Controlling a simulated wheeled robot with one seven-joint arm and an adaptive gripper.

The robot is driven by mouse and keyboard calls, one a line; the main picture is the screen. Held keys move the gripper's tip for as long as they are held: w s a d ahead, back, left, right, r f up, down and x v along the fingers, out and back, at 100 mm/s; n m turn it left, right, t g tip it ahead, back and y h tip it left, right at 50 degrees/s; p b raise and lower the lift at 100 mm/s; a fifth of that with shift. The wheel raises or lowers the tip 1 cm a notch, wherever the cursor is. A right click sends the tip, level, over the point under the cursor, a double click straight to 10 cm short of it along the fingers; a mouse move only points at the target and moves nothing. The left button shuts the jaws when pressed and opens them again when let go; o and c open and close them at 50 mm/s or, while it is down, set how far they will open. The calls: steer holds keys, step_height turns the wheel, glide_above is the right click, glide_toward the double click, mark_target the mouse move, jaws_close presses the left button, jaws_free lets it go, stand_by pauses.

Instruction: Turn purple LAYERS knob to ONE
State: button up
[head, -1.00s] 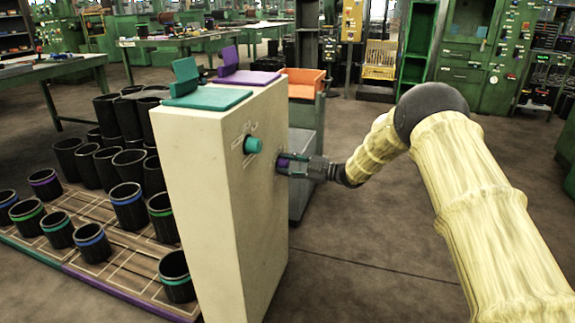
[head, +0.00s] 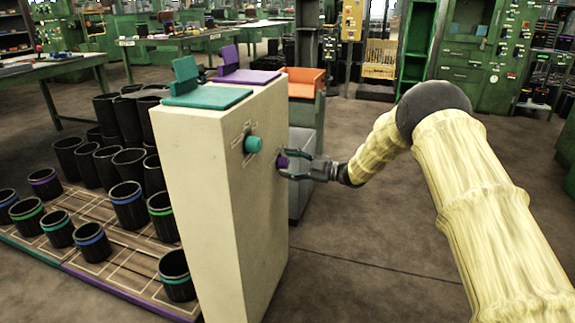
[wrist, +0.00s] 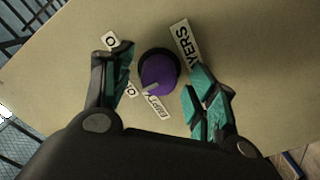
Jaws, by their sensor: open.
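The purple knob (wrist: 160,73) sits on the pale cabinet face (head: 240,190) and also shows in the head view (head: 283,161). Its white pointer aims down and left in the wrist view, toward the gap between the EMPTY label (wrist: 157,106) and a partly hidden label ending in O (wrist: 131,89). Another label showing an O (wrist: 111,41) is at upper left. The LAYERS label (wrist: 184,45) is partly cut off by a finger. My gripper (wrist: 158,80) is open, its teal-padded fingers on either side of the knob with gaps, not gripping it.
A teal knob (head: 252,145) is on the same cabinet face, left of the purple one. Teal (head: 207,97) and purple (head: 247,77) plates lie on top. Black sleeves (head: 128,206) stand on a pallet at left. The floor at right is clear.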

steer(key=v, duration=1.1)
steer(key=shift+d, duration=0.1)
